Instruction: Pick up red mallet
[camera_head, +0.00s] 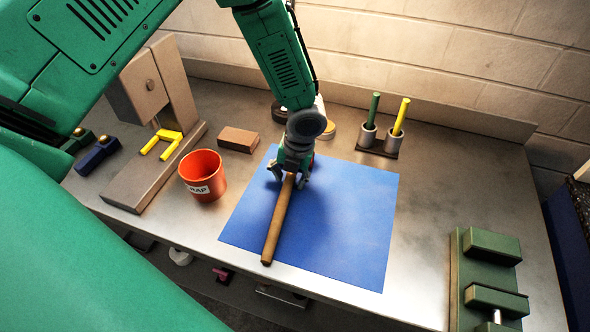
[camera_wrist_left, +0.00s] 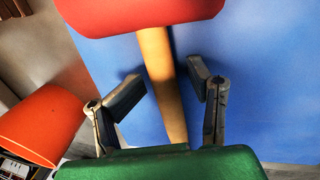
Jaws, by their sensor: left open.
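The red mallet has a brown wooden handle (camera_head: 277,222) lying on a blue mat (camera_head: 345,225), pointing toward the front edge. Its red head is almost wholly hidden behind my left gripper in the head view. In the left wrist view the red head (camera_wrist_left: 140,14) crosses the top, with the handle (camera_wrist_left: 160,75) running down from it. My left gripper (camera_head: 288,181) is over the handle near the head. In the left wrist view its two open fingers (camera_wrist_left: 166,80) stand on either side of the handle, with gaps visible. My right gripper is not in view.
An orange-red cup (camera_head: 203,178) and a brown block (camera_head: 238,139) stand left of the mat. A holder with green and yellow sticks (camera_head: 379,142) is at the back. A green vise-like fixture (camera_head: 488,280) is at the right. The metal bench between mat and fixture is clear.

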